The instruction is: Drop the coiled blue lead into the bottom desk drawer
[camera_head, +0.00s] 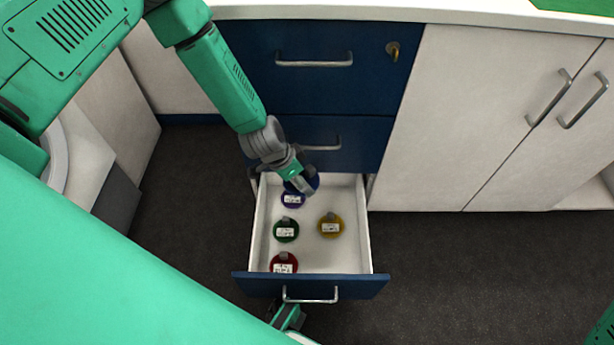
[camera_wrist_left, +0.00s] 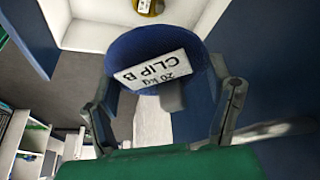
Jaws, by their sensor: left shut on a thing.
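The coiled blue lead (camera_head: 311,180) is held by my left gripper (camera_head: 303,187) over the back end of the open bottom drawer (camera_head: 348,262). In the left wrist view the blue lead (camera_wrist_left: 150,48) sits between the two fingers of my left gripper (camera_wrist_left: 165,100), with a white label reading "20 kg CLIP B". Its height above the drawer floor is hard to judge. What looks like my right gripper (camera_head: 286,318) is low by the drawer's front handle; its fingers are not clear.
In the drawer lie purple (camera_head: 292,201), green (camera_head: 286,230), yellow (camera_head: 331,226) and red (camera_head: 284,263) labelled coils. The drawer's right front floor is bare. Two shut blue drawers (camera_head: 330,85) stand above, close to my left arm. White cupboards (camera_head: 480,110) are to the right.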

